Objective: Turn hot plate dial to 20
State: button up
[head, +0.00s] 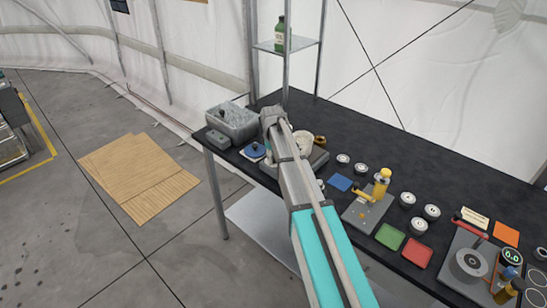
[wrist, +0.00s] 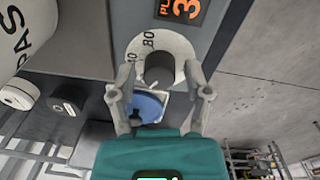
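The hot plate's dial (wrist: 160,68) is a dark round knob on a white scale ring (wrist: 165,45) in the wrist view. The numbers 80 and 40 show on the ring; I cannot make out a pointer. The hot plate's grey front (wrist: 205,22) carries a dark display (wrist: 181,8) with orange digits, cut off at the top. My gripper (wrist: 160,78) is open, one finger on each side of the dial, with visible gaps to the knob. In the head view the hot plate (head: 319,160) is partly hidden behind my arm, and its dial is not visible.
A large white container (wrist: 25,35) stands at the left of the wrist view.

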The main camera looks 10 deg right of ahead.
jog(key=shift+m, duration=0.3)
dwell(0.4)
jog(key=shift+m, duration=1.9)
jog(key=m, duration=0.9)
jog(key=shift+a+g, duration=0.1)
jog(key=shift+g, duration=0.2)
jog(key=m, duration=0.4)
jog(key=shift+m, duration=0.3)
notch_tip(320, 180, up, 14)
jog(key=p, duration=1.3)
jog(key=shift+w+a+p, duration=0.2)
jog(key=shift+a+p, duration=0.05)
jog(key=shift+p, duration=0.15)
jog(key=shift+f, duration=0.1)
jog(key=s+f+n+b, duration=0.2)
jog(key=s+n, duration=0.2)
jog(key=s, duration=1)
jog(key=s+a+f+n+b, duration=0.1)
jog(key=s+f+n+b, duration=0.2)
jog(key=s, duration=1.2)
jog(key=shift+s+n, duration=0.2)
jog(key=shift+n, duration=0.5)
